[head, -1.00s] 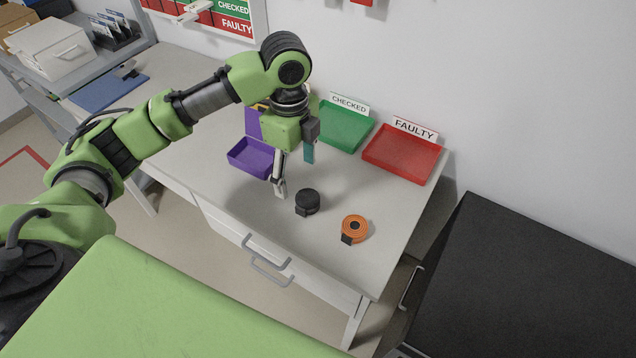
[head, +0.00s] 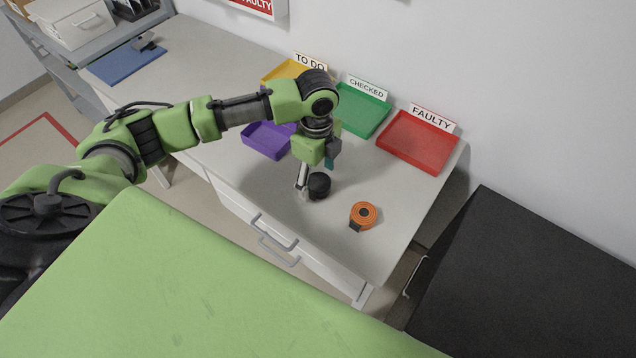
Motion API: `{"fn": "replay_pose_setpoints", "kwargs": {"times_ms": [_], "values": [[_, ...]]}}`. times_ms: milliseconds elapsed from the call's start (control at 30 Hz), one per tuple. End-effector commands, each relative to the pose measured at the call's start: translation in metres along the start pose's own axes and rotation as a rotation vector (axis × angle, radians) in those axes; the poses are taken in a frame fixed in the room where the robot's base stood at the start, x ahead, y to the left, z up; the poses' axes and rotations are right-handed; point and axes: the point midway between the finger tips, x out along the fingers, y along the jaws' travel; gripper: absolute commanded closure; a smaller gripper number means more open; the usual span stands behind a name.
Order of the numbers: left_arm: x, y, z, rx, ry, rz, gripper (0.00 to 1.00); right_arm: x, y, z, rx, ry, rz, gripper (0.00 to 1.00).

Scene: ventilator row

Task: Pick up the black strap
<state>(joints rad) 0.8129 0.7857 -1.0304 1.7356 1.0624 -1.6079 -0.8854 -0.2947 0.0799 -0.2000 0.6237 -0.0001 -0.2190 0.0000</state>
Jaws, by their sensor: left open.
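The black strap (head: 320,184) is a small dark roll on the pale table, left of the orange strap (head: 364,213). My left gripper (head: 316,180) is open and points down at the black strap. One grey finger is close beside the strap on its left. The other finger, with a teal face, is behind it and partly hidden by the gripper body. I cannot tell whether either finger touches the strap. My right gripper is not in the head view.
Behind the gripper stand a purple tray (head: 262,146), a yellow TO DO tray (head: 275,76), a green CHECKED tray (head: 366,121) and a red FAULTY tray (head: 411,151). A black cabinet (head: 530,270) stands at the right.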

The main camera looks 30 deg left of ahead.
Motion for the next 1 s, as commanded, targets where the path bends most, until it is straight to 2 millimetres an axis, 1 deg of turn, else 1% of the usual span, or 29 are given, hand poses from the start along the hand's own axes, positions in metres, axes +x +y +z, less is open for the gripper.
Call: {"fn": "replay_pose_setpoints", "kwargs": {"times_ms": [33, 100, 200, 433, 467, 500, 567, 600, 633, 1000], "values": [[0.006, 0.0, -0.003, 0.0, 0.001, 0.004, 0.33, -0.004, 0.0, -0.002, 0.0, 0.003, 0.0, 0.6], [0.016, 0.0, -0.001, -0.001, -0.001, 0.003, 0.33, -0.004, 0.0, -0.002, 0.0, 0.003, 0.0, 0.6], [0.024, 0.0, -0.002, 0.0, 0.0, 0.001, 0.33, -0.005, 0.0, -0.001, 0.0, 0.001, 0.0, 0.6], [0.026, 0.0, -0.001, 0.0, -0.001, 0.0, 0.33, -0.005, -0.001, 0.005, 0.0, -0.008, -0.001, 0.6], [0.026, 0.0, -0.001, 0.0, -0.001, 0.0, 0.36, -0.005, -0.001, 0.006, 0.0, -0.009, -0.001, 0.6], [0.026, 0.0, -0.001, 0.0, -0.001, 0.0, 0.46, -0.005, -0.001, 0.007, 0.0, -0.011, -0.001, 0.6], [0.026, 0.0, -0.001, 0.0, -0.001, 0.0, 0.62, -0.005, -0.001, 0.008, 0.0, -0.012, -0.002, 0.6], [0.026, 0.0, -0.001, 0.0, -0.001, 0.0, 0.72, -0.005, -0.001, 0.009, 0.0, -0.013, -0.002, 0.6], [0.026, 0.0, -0.001, 0.0, -0.001, 0.0, 0.76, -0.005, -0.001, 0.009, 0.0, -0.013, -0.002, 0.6], [0.024, -0.001, -0.001, 0.0, 0.0, -0.002, 0.76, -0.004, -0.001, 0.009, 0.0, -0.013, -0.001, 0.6]]}}
